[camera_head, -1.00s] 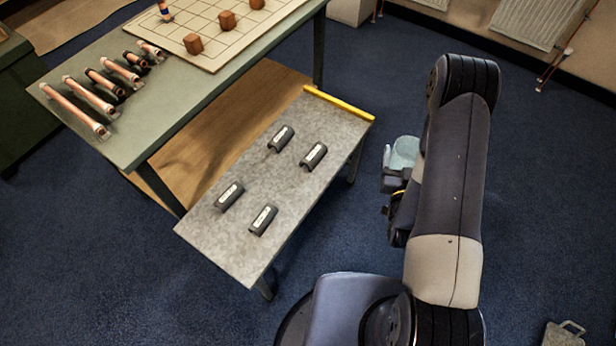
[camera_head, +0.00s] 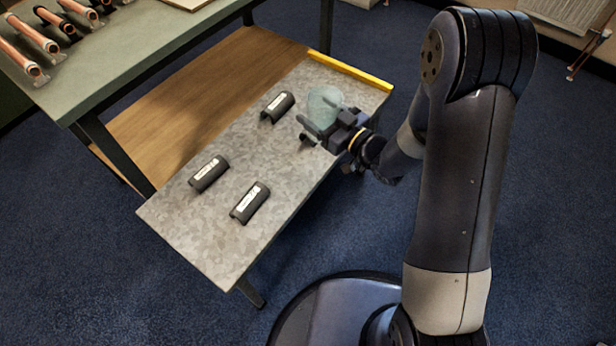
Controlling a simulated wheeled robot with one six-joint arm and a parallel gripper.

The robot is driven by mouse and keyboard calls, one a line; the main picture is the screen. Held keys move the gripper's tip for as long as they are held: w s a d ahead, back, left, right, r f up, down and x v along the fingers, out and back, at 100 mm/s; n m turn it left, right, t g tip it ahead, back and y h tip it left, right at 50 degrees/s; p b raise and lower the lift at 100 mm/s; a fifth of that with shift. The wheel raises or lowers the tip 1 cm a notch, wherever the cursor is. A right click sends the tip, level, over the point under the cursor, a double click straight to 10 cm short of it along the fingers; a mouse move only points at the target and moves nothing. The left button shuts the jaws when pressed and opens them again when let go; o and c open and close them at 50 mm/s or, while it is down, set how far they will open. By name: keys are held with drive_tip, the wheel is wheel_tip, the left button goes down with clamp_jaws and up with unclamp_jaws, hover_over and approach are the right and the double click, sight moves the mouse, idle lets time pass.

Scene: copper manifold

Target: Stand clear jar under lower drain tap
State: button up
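The clear jar (camera_head: 323,103) is pale, see-through and upright. My gripper (camera_head: 324,120) is shut on it, with a dark finger showing on its near-left side. Gripper and jar are over the far right part of a grey speckled bench (camera_head: 180,220). I cannot tell whether the jar's base touches the bench top. I cannot make out a lower drain tap in this view.
Black curved pieces with white labels lie on the bench, at far left (camera_head: 277,106), left (camera_head: 209,173) and front (camera_head: 250,202); another is partly hidden by my gripper. A yellow strip (camera_head: 350,70) edges the bench. A green table (camera_head: 130,60) holds copper pipes (camera_head: 33,38).

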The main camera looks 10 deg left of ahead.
drive_tip(key=a+f+g+b, duration=0.1)
drive_tip(key=f+b, duration=0.1)
drive_tip(key=f, duration=0.2)
drive_tip(key=s+a+f+n+g+y+b, duration=0.1)
drive_tip(key=f+b, duration=0.2)
drive_tip(key=f, duration=0.1)
drive_tip(key=a+f+n+b, duration=0.1)
drive_tip(key=f+b, duration=0.1)
drive_tip(key=f, duration=0.2)
drive_tip(key=shift+s+a+f+g, duration=0.3)
drive_tip(key=shift+s+f+g, duration=0.05)
drive_tip(key=shift+s+g, duration=0.05)
drive_tip(key=shift+f+b, duration=0.1)
drive_tip(key=shift+b, duration=0.2)
drive_tip(key=shift+f, duration=0.2)
drive_tip(key=o, duration=1)
drive_tip(key=shift+r, duration=0.1)
